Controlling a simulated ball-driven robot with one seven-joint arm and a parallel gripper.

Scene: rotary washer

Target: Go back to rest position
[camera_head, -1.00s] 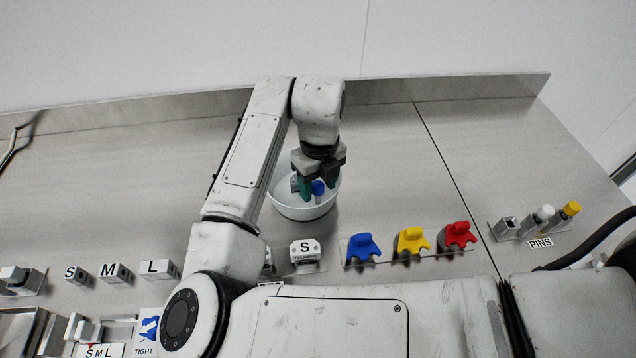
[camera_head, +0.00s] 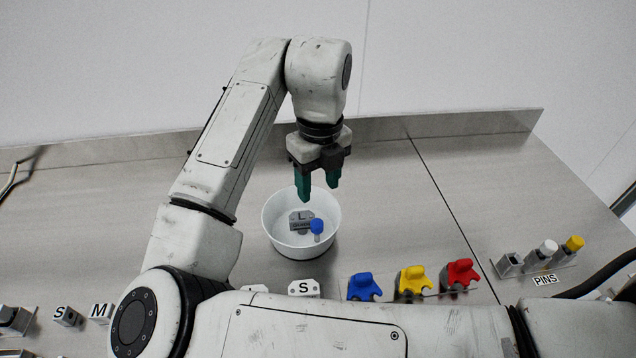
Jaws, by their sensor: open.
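My gripper (camera_head: 318,190) has green fingertips, points down and is open with nothing between the fingers. It hangs above the rear part of a round white bowl (camera_head: 272,226). Inside the bowl lie a grey block marked L (camera_head: 301,217) and a pin with a blue head (camera_head: 317,226). The fingertips are apart from both. My arm rises from the lower left and bends over at the top of the view.
In front of the bowl stand a block marked S (camera_head: 304,288) and blue (camera_head: 363,287), yellow (camera_head: 412,280) and red (camera_head: 460,274) parts. A pin holder labelled PINS (camera_head: 508,264) is at right. The back counter is clear.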

